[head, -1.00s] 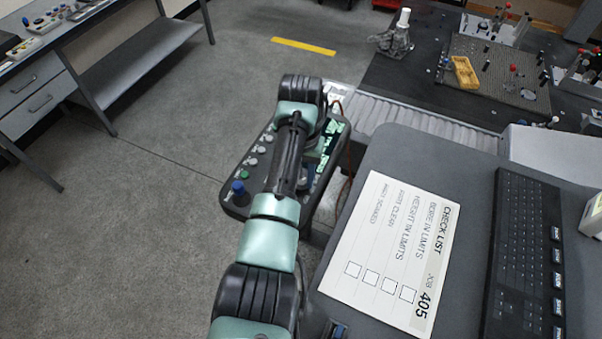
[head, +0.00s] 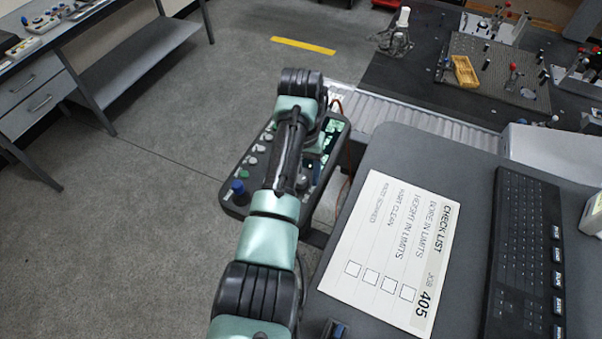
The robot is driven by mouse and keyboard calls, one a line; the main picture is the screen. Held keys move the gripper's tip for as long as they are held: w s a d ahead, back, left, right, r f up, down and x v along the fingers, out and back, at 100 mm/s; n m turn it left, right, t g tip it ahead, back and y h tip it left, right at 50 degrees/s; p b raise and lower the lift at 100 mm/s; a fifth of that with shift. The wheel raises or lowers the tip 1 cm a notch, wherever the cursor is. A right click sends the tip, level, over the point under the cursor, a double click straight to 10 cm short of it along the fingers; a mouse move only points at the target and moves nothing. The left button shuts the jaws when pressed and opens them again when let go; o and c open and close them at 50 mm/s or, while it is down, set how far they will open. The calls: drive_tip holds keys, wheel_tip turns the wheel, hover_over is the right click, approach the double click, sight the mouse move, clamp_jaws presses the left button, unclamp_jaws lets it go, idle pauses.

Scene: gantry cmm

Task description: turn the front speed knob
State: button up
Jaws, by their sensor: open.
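A dark control panel (head: 237,206) with a small lit green display (head: 335,128) stands left of the desk. Along its left side are a blue-topped control (head: 238,187), a green button (head: 244,174) and several pale buttons (head: 260,149). A small dark control (head: 303,183) shows partly just right of my arm, low on the panel. I cannot tell which control is the front speed knob; my arm covers the panel's middle. My forearm and wrist reach over the panel, and my gripper is hidden behind them.
A grey desk right of the panel holds a check-list sheet (head: 390,250) and a keyboard (head: 525,255). Behind are a ribbed grey cover (head: 420,122) and a dark measuring table with a yellow tray (head: 464,72). The floor to the left is clear up to a drawer bench (head: 40,85).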

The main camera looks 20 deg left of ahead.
wheel_tip(320, 180, up, 8)
drive_tip(key=shift+w+f+b, duration=0.1)
drive_tip(key=shift+f+b, duration=0.15)
drive_tip(key=shift+b, duration=0.6)
wheel_tip(320, 180, up, 5)
drive_tip(key=p, duration=0.5)
drive_tip(key=shift+f, duration=0.1)
drive_tip(key=shift+f, duration=0.1)
